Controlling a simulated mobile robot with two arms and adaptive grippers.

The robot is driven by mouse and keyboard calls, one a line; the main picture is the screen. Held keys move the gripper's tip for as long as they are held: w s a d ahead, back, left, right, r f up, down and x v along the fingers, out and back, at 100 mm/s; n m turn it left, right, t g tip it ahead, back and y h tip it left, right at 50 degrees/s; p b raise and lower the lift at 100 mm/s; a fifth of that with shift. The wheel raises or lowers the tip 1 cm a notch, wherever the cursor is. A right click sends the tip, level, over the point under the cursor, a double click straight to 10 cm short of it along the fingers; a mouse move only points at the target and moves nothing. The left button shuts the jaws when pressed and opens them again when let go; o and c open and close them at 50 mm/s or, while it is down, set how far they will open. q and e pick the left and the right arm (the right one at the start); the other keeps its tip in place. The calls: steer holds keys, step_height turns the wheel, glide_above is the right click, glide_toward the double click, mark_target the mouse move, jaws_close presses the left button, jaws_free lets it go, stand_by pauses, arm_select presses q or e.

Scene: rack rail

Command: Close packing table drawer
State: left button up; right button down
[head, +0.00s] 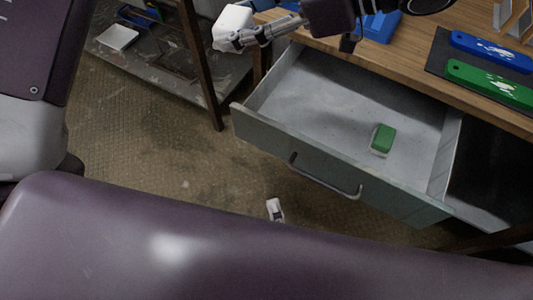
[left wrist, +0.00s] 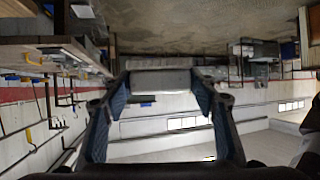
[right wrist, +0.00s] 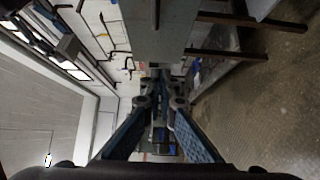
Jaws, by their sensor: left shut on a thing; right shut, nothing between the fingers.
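The packing table drawer (head: 330,155) is pulled well out from under the wooden tabletop (head: 410,55) in the head view. Its grey front carries a bar handle (head: 325,182). A small green-and-white block (head: 383,139) lies inside the drawer. My left gripper (head: 238,38) is shut on a white block (head: 232,22), above and beyond the drawer's left end; the block also shows between the fingers in the left wrist view (left wrist: 160,82). My right gripper (right wrist: 160,98) is shut and empty in the right wrist view, with a grey panel, apparently the drawer (right wrist: 160,30), ahead of it.
Blue (head: 490,50) and green (head: 488,84) handled items lie on a dark mat on the tabletop. A lower shelf (head: 160,65) stands at the back left. Dark table legs flank the drawer. My purple arm link crosses the foreground.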

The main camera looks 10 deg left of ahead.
arm_select(q)
steer(key=shift+w, duration=0.1)
arm_select(e)
steer(key=x, duration=0.4)
steer(key=d+x, duration=0.1)
steer(key=x, duration=0.2)
steer(key=w+d+x, duration=0.1)
steer(key=x, duration=0.3)
steer(key=shift+w+a, duration=0.1)
steer(key=shift+w, duration=0.65)
arm_select(q)
steer(key=shift+r, duration=0.15)
arm_select(e)
steer(key=shift+d, duration=0.2)
